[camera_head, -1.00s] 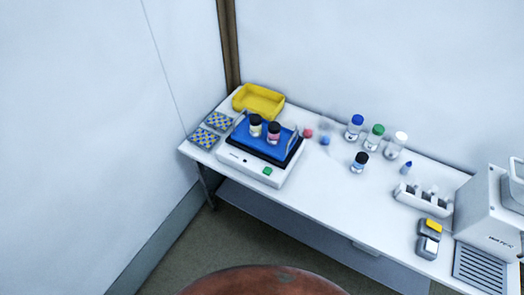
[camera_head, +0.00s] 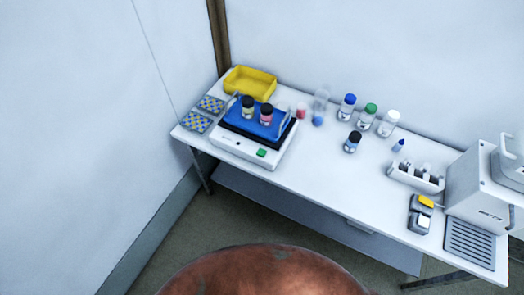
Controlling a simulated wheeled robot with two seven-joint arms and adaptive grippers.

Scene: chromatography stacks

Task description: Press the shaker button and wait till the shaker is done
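The shaker (camera_head: 243,149) is a white box with a dark upper edge, standing on the left part of the white table. Its green button (camera_head: 262,153) is on the front face, toward the right. A blue platform (camera_head: 240,119) on top carries two dark-capped bottles, one with a yellowish label (camera_head: 248,108) and one with a pink label (camera_head: 266,116). Both bottles stand upright. Neither of my grippers is in view, and nothing covers the button.
The white table (camera_head: 310,175) also holds a yellow tray (camera_head: 250,84), two patterned racks (camera_head: 196,122), several capped bottles (camera_head: 366,117), a white vial holder (camera_head: 416,178) and a large white instrument (camera_head: 480,190) at right. A brown rounded object (camera_head: 262,275) fills the bottom foreground.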

